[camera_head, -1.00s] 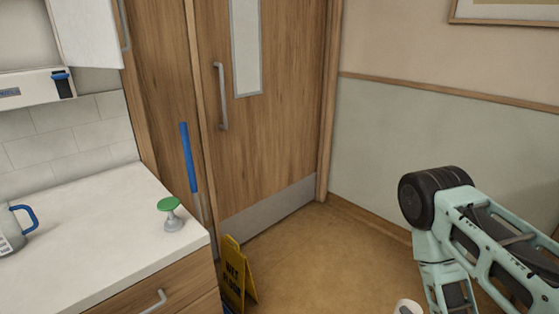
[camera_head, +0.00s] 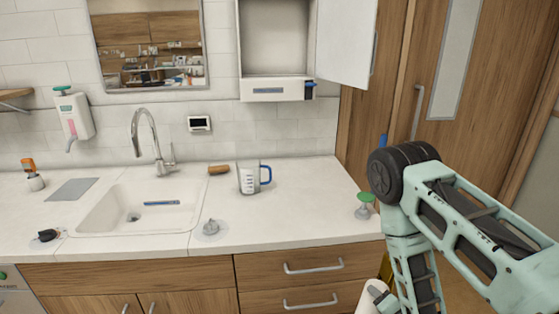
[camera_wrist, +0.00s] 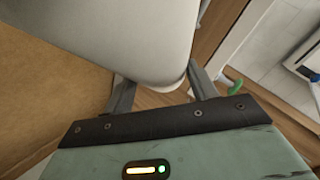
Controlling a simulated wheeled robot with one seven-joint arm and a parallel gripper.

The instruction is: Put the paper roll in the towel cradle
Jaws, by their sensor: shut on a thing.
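The paper roll (camera_wrist: 110,35) is a large white cylinder filling the upper left of the wrist view. My gripper (camera_wrist: 162,86) is shut on it, with a finger at either side of its near end. In the head view a white part of the roll (camera_head: 368,300) shows at the bottom edge, below counter height, beside my arm; most of it is cut off. An open white wall unit (camera_head: 275,40) hangs above the counter, its door swung to the right and its inside looking empty. It may hold the towel cradle, but I cannot make out a separate cradle.
The counter (camera_head: 300,215) carries a blue-handled jug (camera_head: 249,178), a brown roll-shaped item (camera_head: 219,170), a grey knob (camera_head: 210,228) and a green-topped stand (camera_head: 365,205). A sink (camera_head: 140,208) is at left. Drawers (camera_head: 310,280) front the counter. A wooden door stands right.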

